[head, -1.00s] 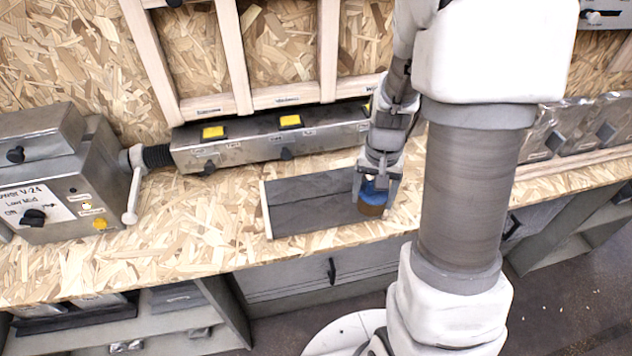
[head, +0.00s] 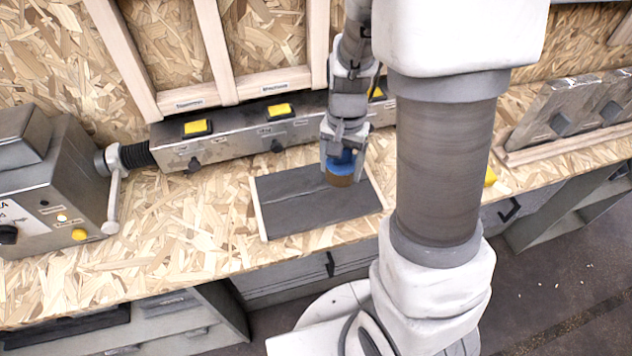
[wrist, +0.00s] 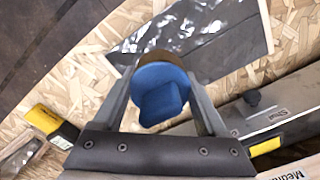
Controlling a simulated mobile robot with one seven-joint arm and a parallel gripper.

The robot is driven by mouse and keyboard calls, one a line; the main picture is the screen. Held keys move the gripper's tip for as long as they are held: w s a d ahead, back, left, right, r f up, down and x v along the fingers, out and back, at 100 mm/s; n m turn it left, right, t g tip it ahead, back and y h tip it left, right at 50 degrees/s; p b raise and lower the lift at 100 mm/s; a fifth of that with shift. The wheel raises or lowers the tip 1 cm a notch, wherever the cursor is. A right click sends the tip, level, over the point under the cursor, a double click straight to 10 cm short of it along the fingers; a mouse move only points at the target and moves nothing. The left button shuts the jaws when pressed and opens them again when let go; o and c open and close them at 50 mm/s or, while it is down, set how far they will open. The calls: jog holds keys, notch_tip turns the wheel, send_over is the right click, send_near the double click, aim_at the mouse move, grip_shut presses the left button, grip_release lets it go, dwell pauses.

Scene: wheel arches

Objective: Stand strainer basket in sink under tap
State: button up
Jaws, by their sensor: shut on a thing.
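My gripper (head: 340,160) is shut on a small round thing with a blue top and a brown lower part (head: 341,180). In the wrist view the blue top (wrist: 160,92) sits between the two fingers, with the brown rim beyond it. The held thing is over the right part of a flat dark grey panel (head: 290,215) on the bench; I cannot tell whether it touches it. No sink, tap or strainer basket is recognisable.
A long metal box with yellow buttons (head: 225,140) runs along the back of the chipboard bench (head: 190,225). A grey machine with a lever (head: 60,190) stands at the left. Leaning metal plates (head: 570,110) are at the right. Bare bench lies left of the panel.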

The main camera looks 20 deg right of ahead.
jog(key=shift+w+a+f+b, duration=0.2)
jog(key=shift+w+a+f, duration=0.25)
jog(key=shift+a+f, duration=0.55)
jog(key=shift+w+a+f+b, duration=0.15)
jog(key=shift+w+a+f, duration=0.35)
jog(key=shift+f, duration=0.85)
jog(key=shift+w+a+f+b, duration=0.2)
jog(key=shift+w+a+f, duration=0.2)
jog(key=shift+a+f, duration=0.6)
jog(key=shift+d+f, duration=0.25)
jog(key=shift+f, duration=0.05)
jog(key=shift+f, duration=0.15)
jog(key=o, duration=1.3)
jog(key=shift+r, duration=0.2)
